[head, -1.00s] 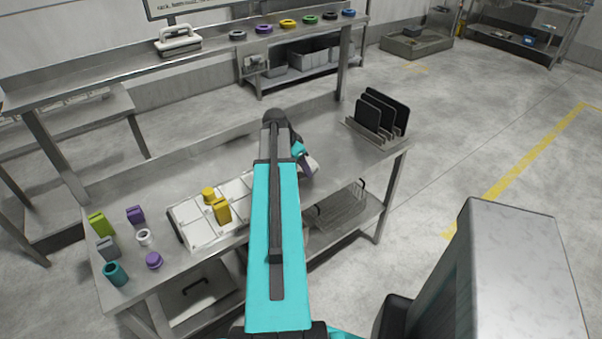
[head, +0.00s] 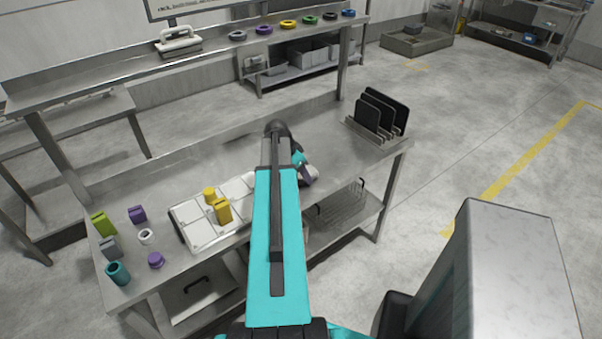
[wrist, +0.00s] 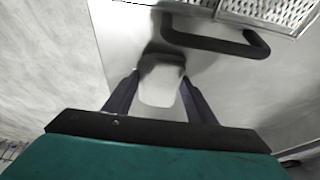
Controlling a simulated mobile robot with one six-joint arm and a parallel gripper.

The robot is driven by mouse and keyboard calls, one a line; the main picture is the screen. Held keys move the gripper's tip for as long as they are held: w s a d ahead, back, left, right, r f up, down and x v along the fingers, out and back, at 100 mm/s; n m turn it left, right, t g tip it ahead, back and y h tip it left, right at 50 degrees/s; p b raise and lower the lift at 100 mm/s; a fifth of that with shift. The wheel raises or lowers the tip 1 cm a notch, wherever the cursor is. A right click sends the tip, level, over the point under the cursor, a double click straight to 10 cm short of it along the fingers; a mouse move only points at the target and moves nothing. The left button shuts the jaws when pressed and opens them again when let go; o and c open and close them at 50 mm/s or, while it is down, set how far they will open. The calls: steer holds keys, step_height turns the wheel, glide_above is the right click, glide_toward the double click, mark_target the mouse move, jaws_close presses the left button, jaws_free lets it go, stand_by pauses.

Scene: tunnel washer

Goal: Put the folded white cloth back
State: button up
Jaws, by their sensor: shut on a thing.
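The folded white cloth (wrist: 160,87) is between the two dark fingers of my gripper (wrist: 158,98) in the wrist view. My gripper is shut on it. In the head view, my gripper (head: 304,172) is partly hidden behind my teal arm, near the front edge of the steel table (head: 330,150). A small pale part of the cloth (head: 312,174) shows beside it. In the wrist view the far end of the cloth lies in dark shadow, so I cannot tell whether it touches anything.
On the table are a white compartment tray (head: 190,232), partly hidden by my arm, several coloured blocks, and a rack (head: 375,134) with black panels. The table between arm and rack is clear.

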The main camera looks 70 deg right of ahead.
steer(key=shift+f, duration=0.1)
steer(key=o, duration=1)
steer(key=shift+o, duration=0.2)
steer(key=shift+r, duration=0.2)
steer(key=b+v, duration=0.2)
steer(key=v, duration=0.9)
steer(key=shift+a+r+b, duration=0.15)
steer(key=shift+r+b, duration=0.15)
steer(key=shift+r, duration=0.1)
